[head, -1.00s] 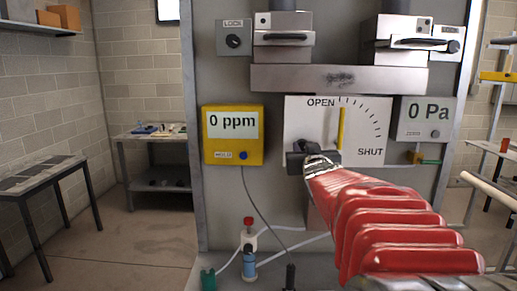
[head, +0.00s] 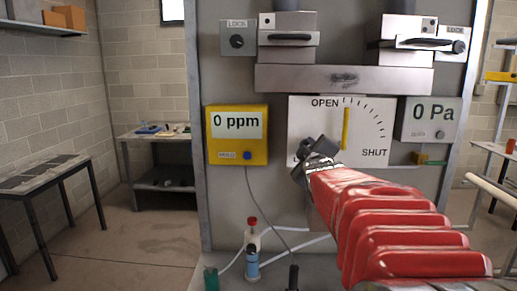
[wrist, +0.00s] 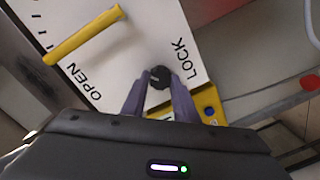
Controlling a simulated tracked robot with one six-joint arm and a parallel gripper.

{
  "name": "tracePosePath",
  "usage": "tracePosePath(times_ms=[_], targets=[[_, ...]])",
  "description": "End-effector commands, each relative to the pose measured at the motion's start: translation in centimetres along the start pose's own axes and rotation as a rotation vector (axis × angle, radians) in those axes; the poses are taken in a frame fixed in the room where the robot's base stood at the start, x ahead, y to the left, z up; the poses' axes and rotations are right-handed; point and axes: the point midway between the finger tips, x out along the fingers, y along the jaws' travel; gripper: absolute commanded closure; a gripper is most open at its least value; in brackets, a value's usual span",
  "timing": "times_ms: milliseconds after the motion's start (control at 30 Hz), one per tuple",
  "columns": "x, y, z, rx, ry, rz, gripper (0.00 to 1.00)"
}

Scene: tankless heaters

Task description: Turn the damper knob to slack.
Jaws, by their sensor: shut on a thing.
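The white damper plate (head: 372,142) carries OPEN and SHUT labels and a scale of tick marks. Its yellow lever (head: 346,129) stands upright near OPEN, and it also shows in the wrist view (wrist: 82,37). A small black damper knob (wrist: 158,80) sits beside the word LOCK on the plate. My gripper (wrist: 160,92) is shut on this knob, one finger on each side. In the head view my gripper (head: 309,157) is tilted at the plate's lower left and hides the knob and its label.
A yellow meter (head: 237,150) reading 0 ppm hangs left of the plate, and a grey 0 Pa display (head: 428,120) right of it. Another LOCK dial (head: 237,41) is at upper left. Bottles (head: 252,248) and hoses stand below. Floor is open at left.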

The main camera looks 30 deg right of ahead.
Motion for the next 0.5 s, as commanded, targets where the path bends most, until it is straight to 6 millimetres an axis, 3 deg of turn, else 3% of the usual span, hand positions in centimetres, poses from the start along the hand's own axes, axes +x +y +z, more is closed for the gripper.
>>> tracePosePath(times_ms=[500], targets=[[0.01,-0.45,-0.41,-0.429,-0.011,0.002,0.96]])
